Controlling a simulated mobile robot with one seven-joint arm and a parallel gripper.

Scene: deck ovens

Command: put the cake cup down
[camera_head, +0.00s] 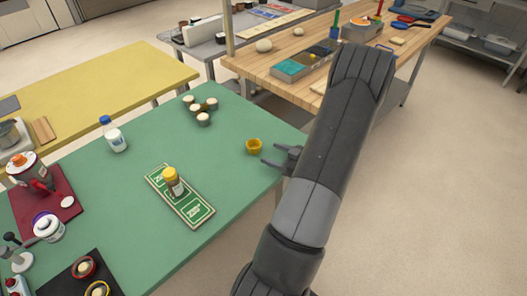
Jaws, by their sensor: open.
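The cake cup, a small yellow cup (254,147), stands upright on the green table (140,188) near its right edge. My gripper (265,153) is open just to the right of the cup, with its fingers pointing left toward it. The fingertips look close to the cup; I cannot tell whether they touch it. My arm covers the floor and part of the wooden table behind it.
A green patterned board (195,212) with a brown jar (173,183) lies left of the cup. Several small pale cups (203,119) and a white bottle (114,134) stand farther back. A wooden table (255,69) stands behind. Green surface around the cup is clear.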

